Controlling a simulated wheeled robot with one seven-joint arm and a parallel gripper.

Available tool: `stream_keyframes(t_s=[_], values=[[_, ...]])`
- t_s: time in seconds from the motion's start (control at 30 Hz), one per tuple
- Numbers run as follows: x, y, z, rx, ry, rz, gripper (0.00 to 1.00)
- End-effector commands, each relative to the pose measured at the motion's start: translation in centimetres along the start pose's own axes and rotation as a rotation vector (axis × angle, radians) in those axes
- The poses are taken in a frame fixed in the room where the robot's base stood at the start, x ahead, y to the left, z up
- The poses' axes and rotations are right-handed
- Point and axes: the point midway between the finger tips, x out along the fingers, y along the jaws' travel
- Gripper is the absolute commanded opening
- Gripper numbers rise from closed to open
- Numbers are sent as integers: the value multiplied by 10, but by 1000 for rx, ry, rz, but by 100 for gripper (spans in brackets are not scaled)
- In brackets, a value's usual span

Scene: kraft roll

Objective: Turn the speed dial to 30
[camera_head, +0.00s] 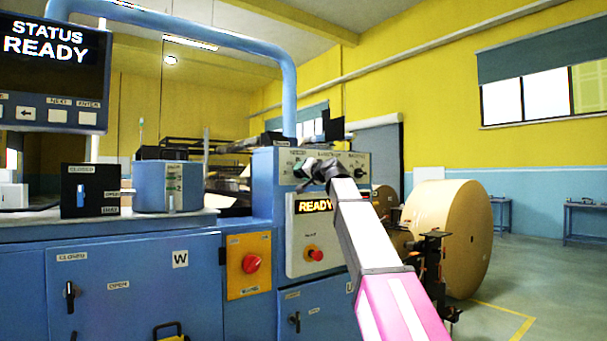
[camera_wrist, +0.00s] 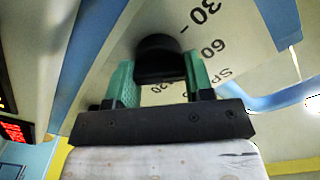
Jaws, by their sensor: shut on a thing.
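The speed dial is a black knob (camera_wrist: 158,58) on a pale sloping panel in the wrist view. Printed marks show around it: a 30 (camera_wrist: 205,12), a 60 (camera_wrist: 213,47) and part of a word starting SP (camera_wrist: 225,73); another number below the knob is partly covered. My gripper (camera_wrist: 158,72) has green fingers, one on each side of the knob, shut on it. I cannot make out the knob's pointer. In the head view my gripper (camera_head: 312,168) is at the left part of the blue machine's upper panel (camera_head: 345,160) and hides the dial.
Below the panel are a lit READY display (camera_head: 315,206) and a red button (camera_head: 315,254). A red knob on a yellow plate (camera_head: 251,263) is to the left. A large kraft roll (camera_head: 450,235) stands to the right of my arm. A status screen (camera_head: 50,60) is at the upper left.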

Motion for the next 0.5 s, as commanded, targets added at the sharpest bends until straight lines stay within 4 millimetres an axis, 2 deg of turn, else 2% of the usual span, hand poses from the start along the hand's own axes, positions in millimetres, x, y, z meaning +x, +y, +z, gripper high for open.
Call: stream_keyframes(t_s=[0.5], values=[[0,-2,0,-421,-2,0,24]])
